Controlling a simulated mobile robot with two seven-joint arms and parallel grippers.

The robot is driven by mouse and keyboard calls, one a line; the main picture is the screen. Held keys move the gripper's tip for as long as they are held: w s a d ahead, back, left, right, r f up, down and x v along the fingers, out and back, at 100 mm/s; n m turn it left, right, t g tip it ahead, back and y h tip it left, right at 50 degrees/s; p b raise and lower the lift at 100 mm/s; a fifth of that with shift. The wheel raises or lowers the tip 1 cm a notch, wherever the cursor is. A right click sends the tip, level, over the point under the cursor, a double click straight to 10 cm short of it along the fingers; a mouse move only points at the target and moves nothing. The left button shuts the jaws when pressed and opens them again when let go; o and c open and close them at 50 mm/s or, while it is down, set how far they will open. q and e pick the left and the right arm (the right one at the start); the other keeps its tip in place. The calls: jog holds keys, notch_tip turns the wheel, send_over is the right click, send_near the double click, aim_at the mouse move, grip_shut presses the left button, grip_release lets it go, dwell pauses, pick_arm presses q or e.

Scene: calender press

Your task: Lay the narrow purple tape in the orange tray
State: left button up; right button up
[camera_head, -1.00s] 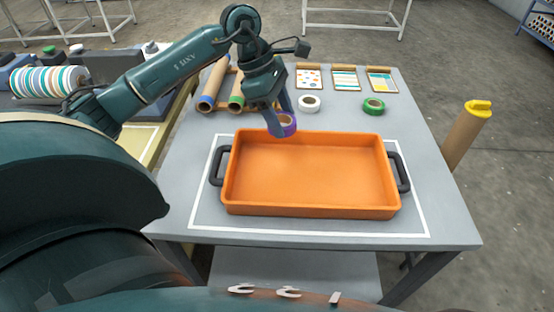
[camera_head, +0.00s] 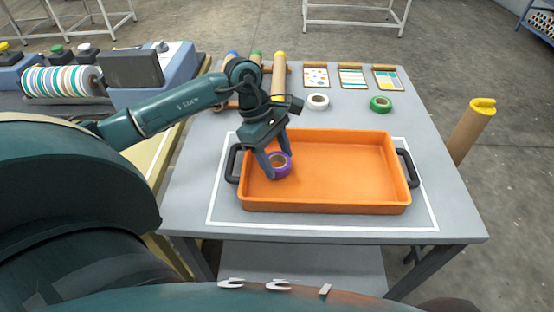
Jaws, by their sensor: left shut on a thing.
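The purple tape (camera_head: 281,171) is a narrow ring with a tan core. My left gripper (camera_head: 274,168) is shut on it, with a finger on either side of the roll. The tape is over the left part of the orange tray (camera_head: 345,170), inside its rim as seen from the head. I cannot tell whether the tape touches the tray floor. The tray is shallow, otherwise empty, and has dark handles at both ends. My right gripper is not in view.
A white tape (camera_head: 317,101) and a green tape (camera_head: 380,104) lie behind the tray. Pattern cards (camera_head: 351,78) and long rolls (camera_head: 279,75) lie at the table's back. A tan roll with a yellow cap (camera_head: 473,130) stands beyond the right edge.

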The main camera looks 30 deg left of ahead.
pick_arm(q)
jog(key=shift+f, duration=0.9)
jog(key=o, duration=1)
jog(key=shift+c, duration=0.2)
jog(key=shift+r, duration=0.1)
jog(key=shift+r, duration=0.25)
jog(key=v, duration=1.1)
jog(key=shift+a+r+b, duration=0.25)
jog(key=shift+r+b, duration=0.05)
